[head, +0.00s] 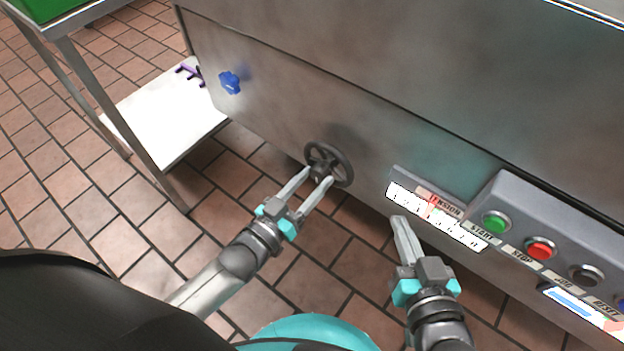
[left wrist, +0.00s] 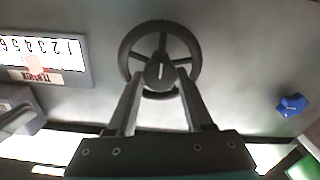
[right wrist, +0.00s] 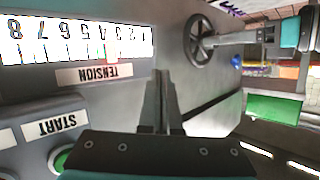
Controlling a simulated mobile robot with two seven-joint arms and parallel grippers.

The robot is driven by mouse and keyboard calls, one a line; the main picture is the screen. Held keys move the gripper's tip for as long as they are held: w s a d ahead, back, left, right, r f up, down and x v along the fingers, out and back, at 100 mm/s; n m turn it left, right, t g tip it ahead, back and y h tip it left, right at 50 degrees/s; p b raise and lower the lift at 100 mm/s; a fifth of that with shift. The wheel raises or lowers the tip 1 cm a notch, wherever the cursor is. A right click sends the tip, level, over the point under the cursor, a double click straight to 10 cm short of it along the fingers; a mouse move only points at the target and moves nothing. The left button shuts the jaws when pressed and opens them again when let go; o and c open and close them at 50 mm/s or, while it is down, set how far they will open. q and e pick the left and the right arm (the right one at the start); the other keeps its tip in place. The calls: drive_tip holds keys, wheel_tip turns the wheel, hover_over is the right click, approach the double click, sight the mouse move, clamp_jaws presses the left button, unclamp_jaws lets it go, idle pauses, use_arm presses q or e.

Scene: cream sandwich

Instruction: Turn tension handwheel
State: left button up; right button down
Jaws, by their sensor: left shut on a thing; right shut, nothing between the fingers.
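The dark, spoked tension handwheel (head: 334,163) stands on the steel front of the machine. My left gripper (head: 319,179) is shut on its hub, with one finger on each side, as the left wrist view shows around the hub (left wrist: 160,72). My right gripper (head: 402,222) is shut and empty, in front of the panel below the tension scale (head: 440,214). In the right wrist view, the scale (right wrist: 75,40) carries a pale red pointer near the low-middle numbers. The handwheel also shows there (right wrist: 199,42), with my left gripper at it.
A control box right of the scale carries a green button (head: 496,222), a red button (head: 541,247) and a black one (head: 586,274). A blue knob (head: 230,82) sits on the panel left of the handwheel. A steel table with a white lower shelf (head: 165,110) stands at left.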

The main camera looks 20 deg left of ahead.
use_arm(q)
clamp_jaws()
drive_tip(key=shift+m+p, duration=0.65)
drive_tip(key=shift+m, duration=0.15)
drive_tip(key=m+p, duration=0.2)
drive_tip(key=m, duration=0.3)
drive_tip(key=shift+m+p, duration=0.5)
drive_tip(key=shift+m, duration=0.6)
use_arm(e)
drive_tip(key=s+d+f+g+h, duration=0.1)
drive_tip(key=s+d+g+h, duration=0.3)
drive_tip(key=d+g, duration=0.3)
drive_tip(key=shift+s+d, duration=0.35)
drive_tip(key=shift+d, duration=0.35)
